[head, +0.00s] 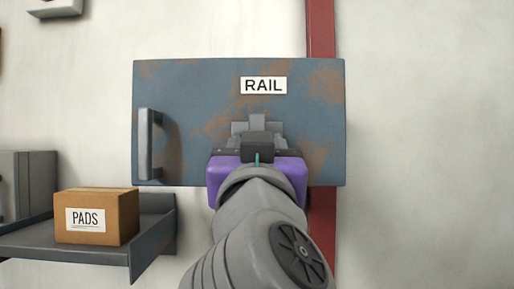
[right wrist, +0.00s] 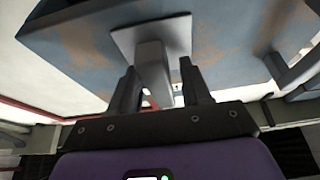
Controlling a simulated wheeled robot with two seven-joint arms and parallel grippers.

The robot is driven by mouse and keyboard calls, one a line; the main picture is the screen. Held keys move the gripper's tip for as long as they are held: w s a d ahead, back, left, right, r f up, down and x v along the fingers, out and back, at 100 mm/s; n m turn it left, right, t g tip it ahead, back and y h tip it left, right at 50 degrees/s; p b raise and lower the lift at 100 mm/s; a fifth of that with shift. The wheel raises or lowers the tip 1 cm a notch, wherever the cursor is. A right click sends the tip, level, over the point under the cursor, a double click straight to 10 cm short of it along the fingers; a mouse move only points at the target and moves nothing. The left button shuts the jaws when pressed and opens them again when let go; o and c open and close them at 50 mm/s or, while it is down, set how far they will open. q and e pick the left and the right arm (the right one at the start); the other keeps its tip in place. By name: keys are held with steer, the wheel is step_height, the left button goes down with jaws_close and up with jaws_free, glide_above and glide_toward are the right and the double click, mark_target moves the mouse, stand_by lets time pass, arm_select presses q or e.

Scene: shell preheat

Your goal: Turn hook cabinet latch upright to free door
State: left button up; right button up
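The blue-grey, rust-patched cabinet (head: 185,95) bears a RAIL label (head: 263,86) and a grey bar handle (head: 146,145) at its left. The grey latch (head: 258,122) is low on its front, mostly hidden by my right gripper (head: 257,146). In the right wrist view, the latch (right wrist: 152,70) stands out from a square plate (right wrist: 125,42). There my right gripper (right wrist: 158,72) has its fingers apart, one on each side of the latch. A gap shows on the right side; contact on the left cannot be told. The latch's hook and its angle are hidden in the head view. My left gripper is not in view.
A PADS box (head: 95,216) sits on a grey shelf (head: 85,245) at lower left, below the cabinet handle. A red vertical rail (head: 321,30) runs behind the cabinet. The wall (head: 430,130) to the right is bare.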

steer(key=b+v, duration=0.3)
steer(key=v, duration=0.4)
steer(key=shift+s, duration=0.3)
steer(key=shift+a+f, duration=0.1)
steer(key=shift+f, duration=0.05)
